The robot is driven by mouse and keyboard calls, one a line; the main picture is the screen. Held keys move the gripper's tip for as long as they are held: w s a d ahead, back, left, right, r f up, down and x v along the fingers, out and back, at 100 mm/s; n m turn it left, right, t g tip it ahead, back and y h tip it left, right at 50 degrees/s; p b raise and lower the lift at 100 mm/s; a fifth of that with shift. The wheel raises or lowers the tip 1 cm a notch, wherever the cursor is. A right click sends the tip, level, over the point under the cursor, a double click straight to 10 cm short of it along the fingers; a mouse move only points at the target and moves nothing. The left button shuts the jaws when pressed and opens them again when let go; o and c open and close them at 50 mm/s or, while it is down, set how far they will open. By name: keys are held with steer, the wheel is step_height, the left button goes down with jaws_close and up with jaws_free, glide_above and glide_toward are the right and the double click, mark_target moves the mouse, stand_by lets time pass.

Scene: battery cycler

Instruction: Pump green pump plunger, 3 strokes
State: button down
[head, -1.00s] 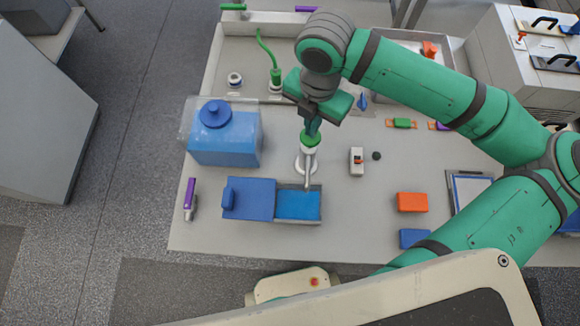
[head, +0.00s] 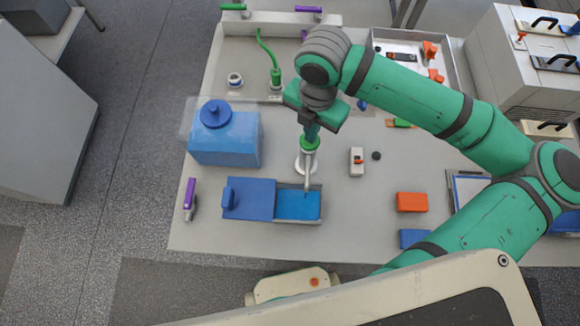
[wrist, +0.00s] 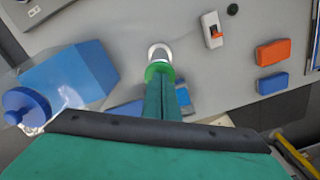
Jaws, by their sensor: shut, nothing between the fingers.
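The green pump plunger (head: 309,143) stands upright in the head view, on a white pump body with a round base (head: 299,168). Its pale spout (head: 307,178) points over the blue tray. My gripper (head: 311,132) is shut and empty, pointing down directly above the plunger, its tips at or touching the green top. In the wrist view the shut fingers (wrist: 163,82) reach the green plunger (wrist: 157,70), with the white spout ring behind. The fingers hide part of the plunger, and I cannot see the exact contact.
A blue tank (head: 225,138) stands left of the pump. A blue tray (head: 298,206) with a sliding blue lid (head: 250,199) lies in front. A white switch box (head: 356,162) and an orange block (head: 412,202) are to the right.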

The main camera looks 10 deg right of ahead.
steer(key=shift+f, duration=0.35)
steer(key=shift+r, duration=2)
steer(key=shift+r, duration=3)
